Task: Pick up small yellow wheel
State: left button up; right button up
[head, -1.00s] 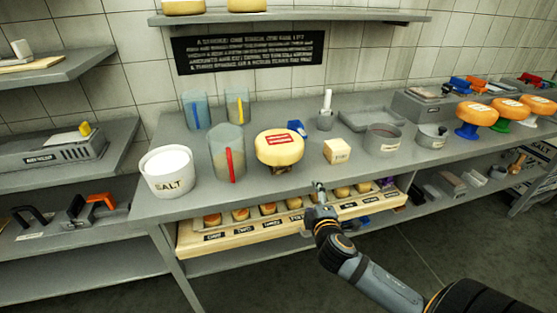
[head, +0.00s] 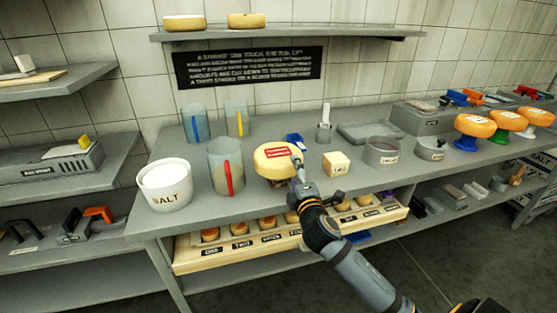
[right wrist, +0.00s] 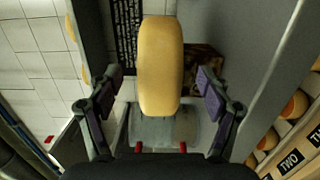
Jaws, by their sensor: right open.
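The small yellow wheel (head: 268,162), with a red label on its top, sits on a dark stand on the counter, right of the red-striped jug. My right gripper (head: 298,166) is at the wheel's right edge in the head view and hides part of it. In the right wrist view the wheel (right wrist: 160,65) shows edge-on between the spread fingers of my right gripper (right wrist: 160,82), with a gap on each side. How deep the wheel lies between the fingers I cannot tell. My left gripper is not in view.
On the counter stand the salt tub (head: 165,187), the red-striped jug (head: 217,168), a pale cube (head: 336,164) and a grey round pot (head: 381,151). A blue object (head: 294,140) is close behind the wheel. A wooden rack (head: 240,252) of small wheels is below the counter edge.

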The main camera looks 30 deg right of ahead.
aim_at(278, 160)
jog(key=x, duration=0.3)
jog(key=shift+w+a, duration=0.15)
grip_shut()
jog(key=shift+r, duration=0.2)
